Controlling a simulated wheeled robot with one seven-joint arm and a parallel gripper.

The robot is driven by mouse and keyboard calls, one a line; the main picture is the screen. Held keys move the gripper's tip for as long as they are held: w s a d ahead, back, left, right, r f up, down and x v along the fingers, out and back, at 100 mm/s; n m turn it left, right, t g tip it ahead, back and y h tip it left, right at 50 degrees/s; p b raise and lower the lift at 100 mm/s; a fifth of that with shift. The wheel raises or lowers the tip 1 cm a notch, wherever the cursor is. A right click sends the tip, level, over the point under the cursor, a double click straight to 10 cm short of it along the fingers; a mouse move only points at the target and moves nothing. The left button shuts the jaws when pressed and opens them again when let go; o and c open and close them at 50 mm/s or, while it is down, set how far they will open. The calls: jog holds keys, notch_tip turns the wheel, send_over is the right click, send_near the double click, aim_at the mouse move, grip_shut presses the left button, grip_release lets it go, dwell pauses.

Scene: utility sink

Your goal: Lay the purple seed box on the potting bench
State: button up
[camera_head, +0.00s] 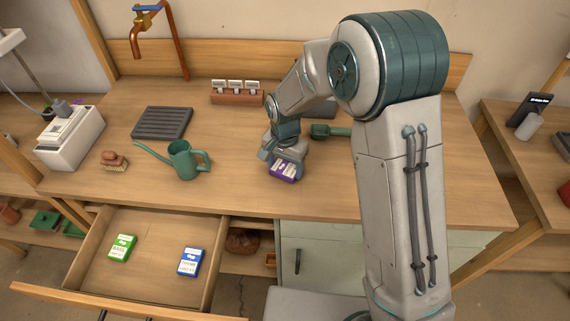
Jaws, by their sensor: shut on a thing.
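The purple seed box (284,171) with a pale label is at my gripper (281,160), low over the front middle of the wooden potting bench (235,195). My gripper points down and is shut on the box. The arm's wrist hides part of the fingers. I cannot tell whether the box touches the bench top or hangs just above it.
A green watering can (183,160), brush (115,161), dark tray (162,123) and white device (70,138) stand to the left. A rack (237,93) is behind. An open drawer (148,245) holds green (121,248) and blue (191,262) packets.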

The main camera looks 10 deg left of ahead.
aim_at(285, 168)
jog(key=shift+f, duration=0.25)
jog(key=o, duration=0.9)
jog(key=shift+r, duration=0.1)
jog(key=shift+o, duration=0.2)
jog(key=shift+r, duration=0.1)
notch_tip(285, 168, up, 12)
jog(key=shift+r+b, duration=0.15)
jog(key=shift+b, duration=0.2)
jog(key=s+d+r+n+t, duration=0.1)
jog(key=s+d+r, duration=0.2)
jog(key=d, duration=0.3)
jog(key=s+d+r, duration=0.3)
jog(key=d, duration=0.3)
jog(key=s+d+n+t, duration=0.2)
jog(key=s+d, duration=0.9)
jog(key=s, duration=0.2)
jog(key=shift+f+n, duration=0.4)
